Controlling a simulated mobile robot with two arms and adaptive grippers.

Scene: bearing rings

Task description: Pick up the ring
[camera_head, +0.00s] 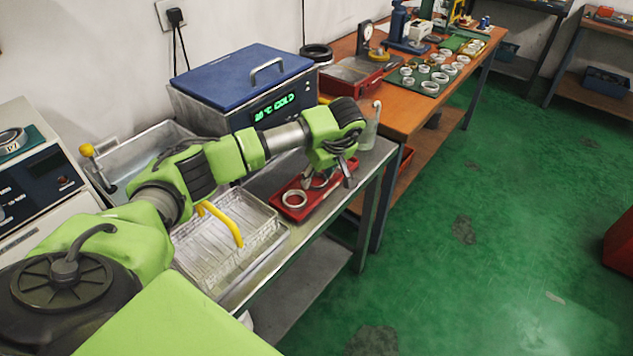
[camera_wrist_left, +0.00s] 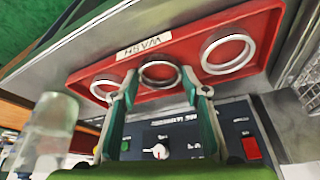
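A shallow red tray (camera_head: 325,194) lies on the metal bench; the left wrist view shows its red floor (camera_wrist_left: 196,32) and a WASH label. Three metal rings lie flat in it. The middle ring (camera_wrist_left: 159,74) appears between the two fingertips of my left gripper (camera_wrist_left: 158,84). One ring (camera_wrist_left: 228,54) is to the right, and another (camera_wrist_left: 104,88) is to the left, partly behind a finger. In the head view my left gripper (camera_head: 328,180) points down over the tray, open, with one ring (camera_head: 294,198) clear of it. Whether the fingers touch the middle ring cannot be told. My right gripper is not seen.
A wire basket (camera_head: 226,240) with a yellow handle stands beside the tray. A blue-lidded heater box (camera_head: 250,85) is behind. A glass beaker (camera_head: 368,132) stands close beyond the gripper. More rings lie on a green mat (camera_head: 428,88) on the wooden bench.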

